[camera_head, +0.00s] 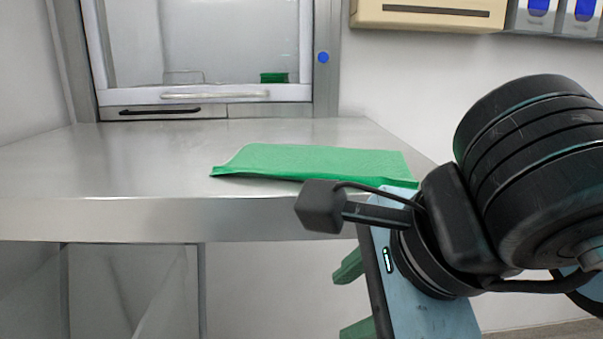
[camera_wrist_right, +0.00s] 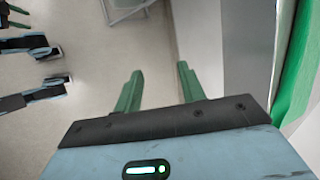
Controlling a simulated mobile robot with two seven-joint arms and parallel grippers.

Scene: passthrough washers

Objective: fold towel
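The green towel (camera_head: 315,161) lies flat on the metal counter, in a long low shape with its near edge close to the counter's front edge. Part of the towel also shows at the right edge of the right wrist view (camera_wrist_right: 303,75). My right gripper (camera_head: 352,297) is below and in front of the counter edge, near the towel's right end and apart from it. Its two green fingers are spread with nothing between them, as the right wrist view (camera_wrist_right: 160,86) shows. My right arm hides the counter's front right corner. My left gripper is not in view.
The metal counter (camera_head: 110,167) is bare to the left of the towel. A washer hatch with a glass window (camera_head: 215,45) and handle stands at the back. A beige dispenser (camera_head: 430,12) hangs on the wall at upper right. The counter's front edge is close to my right gripper.

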